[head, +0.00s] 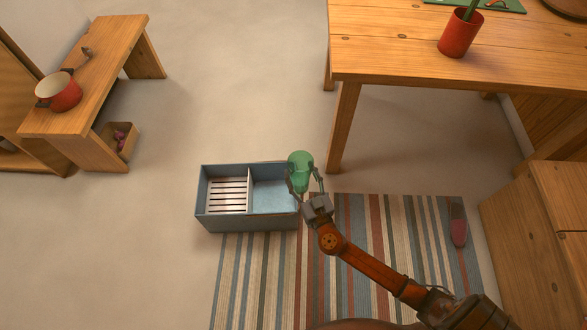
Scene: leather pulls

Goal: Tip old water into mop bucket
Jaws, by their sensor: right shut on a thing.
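A blue-grey mop bucket (247,224) stands on the floor in the middle of the head view, at the edge of a striped rug. Its left compartment has a slatted white grate (227,195); its right compartment (272,190) shows a pale blue inside. My right gripper (305,187) is shut on a green translucent vessel (300,162) at the bucket's right end. The vessel appears over or just beside the right rim; I cannot tell its exact height, nor whether water is in it. My left gripper is not in view.
A wooden table (400,62) stands at the upper right with a red cup (460,33) on it. A bench (97,70) at the left holds a red pot (60,91). A shoe (458,226) lies on the striped rug (390,225). Floor left of the bucket is clear.

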